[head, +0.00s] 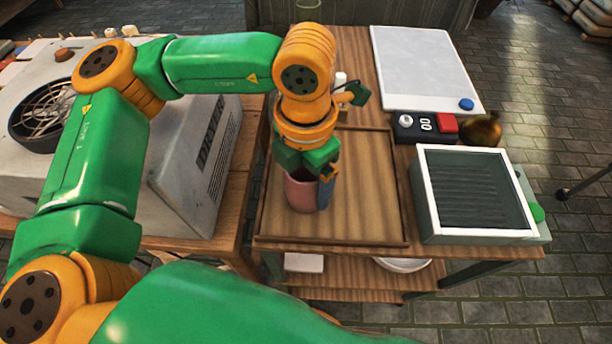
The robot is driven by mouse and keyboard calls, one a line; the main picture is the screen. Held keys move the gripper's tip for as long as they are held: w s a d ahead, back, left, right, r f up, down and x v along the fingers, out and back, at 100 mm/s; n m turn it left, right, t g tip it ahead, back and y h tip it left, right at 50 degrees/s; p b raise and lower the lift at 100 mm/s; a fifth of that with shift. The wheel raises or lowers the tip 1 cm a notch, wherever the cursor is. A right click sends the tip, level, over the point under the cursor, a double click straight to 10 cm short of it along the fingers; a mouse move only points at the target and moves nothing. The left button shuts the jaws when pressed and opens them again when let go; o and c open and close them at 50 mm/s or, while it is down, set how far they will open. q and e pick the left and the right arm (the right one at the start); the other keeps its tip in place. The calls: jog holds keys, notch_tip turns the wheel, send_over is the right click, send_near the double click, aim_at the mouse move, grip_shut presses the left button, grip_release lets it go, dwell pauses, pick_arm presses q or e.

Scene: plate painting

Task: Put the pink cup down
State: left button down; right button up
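The pink cup (300,195) is upright over the left part of a wooden tray (375,240). My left gripper (316,182) points down at the cup from above. One blue-tipped finger lies against the cup's right side; the other finger is mostly hidden by the cup and the gripper body. The gripper appears shut on the cup near its rim. From this angle I cannot tell whether the cup's base touches the tray. My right gripper is not in view.
Right of the tray stands a white-framed box with a dark ribbed inside (427,190). Behind are a switch box (425,127), a round brown pot (481,131) and a white board (425,65). A grey machine (190,175) stands left. The tray's right half is clear.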

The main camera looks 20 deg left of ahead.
pick_arm(q)
jog(key=shift+f, duration=0.2)
grip_release()
jog(key=shift+r, duration=0.1)
jog(key=shift+r+p, duration=0.35)
notch_tip(320, 180, up, 12)
jog(key=shift+f+p, duration=0.2)
jog(key=shift+p, duration=0.1)
